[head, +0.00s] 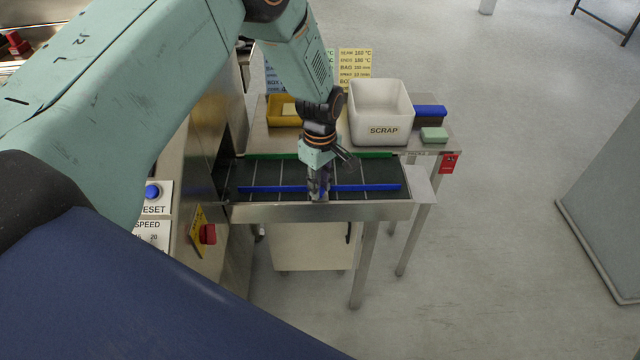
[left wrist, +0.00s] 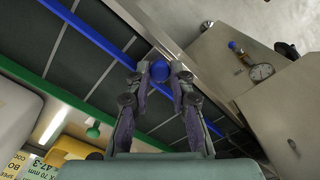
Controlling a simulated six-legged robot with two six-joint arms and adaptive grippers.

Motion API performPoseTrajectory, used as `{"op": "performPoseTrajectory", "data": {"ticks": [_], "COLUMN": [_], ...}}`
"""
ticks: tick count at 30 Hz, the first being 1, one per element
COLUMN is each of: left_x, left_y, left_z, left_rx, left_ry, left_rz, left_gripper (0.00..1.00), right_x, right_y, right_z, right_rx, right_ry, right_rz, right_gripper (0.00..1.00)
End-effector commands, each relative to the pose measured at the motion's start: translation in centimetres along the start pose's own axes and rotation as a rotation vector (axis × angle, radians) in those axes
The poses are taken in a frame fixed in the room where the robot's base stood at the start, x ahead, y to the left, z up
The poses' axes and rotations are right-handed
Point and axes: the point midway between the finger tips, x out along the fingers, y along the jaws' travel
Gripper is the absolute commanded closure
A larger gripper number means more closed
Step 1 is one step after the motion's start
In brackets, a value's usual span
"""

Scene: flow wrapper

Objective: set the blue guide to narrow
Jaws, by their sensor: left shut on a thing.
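The blue guide (head: 270,189) is a long straight rail along the near side of the dark conveyor belt (head: 255,172). It also shows in the left wrist view (left wrist: 92,34), running diagonally over the belt. My left gripper (head: 319,193) reaches down to the guide at about its middle. In the left wrist view its fingers are shut around a round blue knob (left wrist: 160,70), which sits between the fingertips and partly hides behind them. A green rail (head: 378,155) runs along the far side of the belt, apart from the blue guide. My right gripper is not in view.
A white SCRAP bin (head: 381,110), a yellow tray (head: 283,111) and a green block (head: 434,134) stand on the table behind the belt. A red stop button (head: 208,234) and a blue reset button (head: 152,191) are at the left.

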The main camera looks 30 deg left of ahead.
Motion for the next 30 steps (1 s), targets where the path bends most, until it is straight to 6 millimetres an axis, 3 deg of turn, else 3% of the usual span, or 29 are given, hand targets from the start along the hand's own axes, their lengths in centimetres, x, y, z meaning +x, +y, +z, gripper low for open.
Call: {"op": "performPoseTrajectory", "data": {"ticks": [13,14,21,30], "left_x": [-0.23,-0.25,-0.15,-0.1], "left_y": [0.15,0.14,-0.03,-0.13], "left_z": [0.03,0.04,0.18,0.2], "left_rx": [0.001,0.001,0.001,0.001], "left_ry": [0.006,0.006,0.004,0.002], "left_rz": [0.014,0.014,0.01,0.004], "left_gripper": [1.0,0.76,0.56,0.56], "right_x": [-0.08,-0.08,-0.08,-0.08], "right_y": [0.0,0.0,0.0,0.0], "right_z": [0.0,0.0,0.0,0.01], "right_rx": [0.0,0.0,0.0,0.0], "right_ry": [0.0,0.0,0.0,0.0], "right_rz": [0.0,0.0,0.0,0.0], "right_gripper": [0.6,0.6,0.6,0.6]}}
